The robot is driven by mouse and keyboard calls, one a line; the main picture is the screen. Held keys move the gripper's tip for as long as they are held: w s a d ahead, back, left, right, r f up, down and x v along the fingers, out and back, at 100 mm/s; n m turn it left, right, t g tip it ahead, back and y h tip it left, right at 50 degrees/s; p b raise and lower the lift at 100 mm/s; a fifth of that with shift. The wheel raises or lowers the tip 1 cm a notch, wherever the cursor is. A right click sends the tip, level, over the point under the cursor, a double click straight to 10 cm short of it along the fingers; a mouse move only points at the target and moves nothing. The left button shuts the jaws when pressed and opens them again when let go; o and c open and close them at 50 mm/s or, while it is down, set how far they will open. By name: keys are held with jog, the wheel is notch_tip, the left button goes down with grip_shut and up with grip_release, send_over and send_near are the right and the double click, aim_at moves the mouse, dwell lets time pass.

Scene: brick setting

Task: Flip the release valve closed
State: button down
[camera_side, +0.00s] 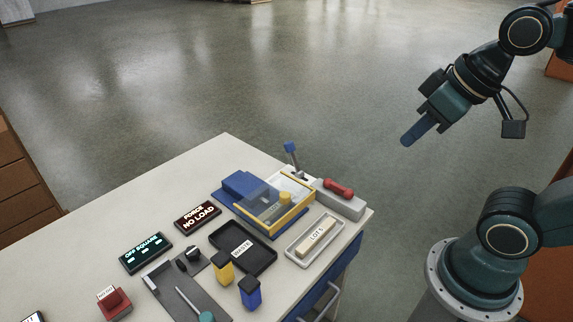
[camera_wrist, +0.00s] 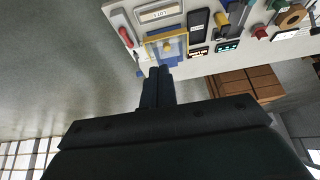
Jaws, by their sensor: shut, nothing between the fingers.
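A red-handled lever (camera_side: 339,188) lies on a grey block (camera_side: 345,205) at the bench's right end. A lever with a blue tip (camera_side: 291,148) stands tilted up behind the yellow-framed press (camera_side: 300,217). No label shows which of these is the release valve. The red handle also shows at the upper left of the wrist view (camera_wrist: 126,36). My gripper (camera_side: 406,142) is shut and empty. It hangs in the air to the right of and well above the bench, apart from everything. Its fingers show in the wrist view (camera_wrist: 159,72).
A light tray (camera_side: 291,250) holding a block labelled LOT 5 and a black tray (camera_side: 261,265) sit before the press. Air around my gripper is free.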

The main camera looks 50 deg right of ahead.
jog(key=w, duration=0.1)
jog(key=m+g+y, duration=0.3)
jog(key=m+g, duration=0.3)
jog(key=m, duration=0.4)
send_over(338, 189)
jog(key=w+d, duration=0.1)
jog(key=d, duration=0.3)
notch_tip(338, 189, down, 12)
jog(key=d+f+m+g+y, duration=0.1)
jog(key=d+f+m, duration=0.2)
jog(key=d+f, duration=0.4)
notch_tip(338, 189, down, 3)
jog(key=shift+w, duration=0.3)
jog(key=x, duration=0.3)
jog(key=a+x, duration=0.1)
jog(key=x, duration=0.3)
jog(key=s+a+r+x, duration=0.1)
jog(key=x, duration=0.3)
jog(key=shift+s+a, duration=0.35)
jog(key=shift+a, duration=0.25)
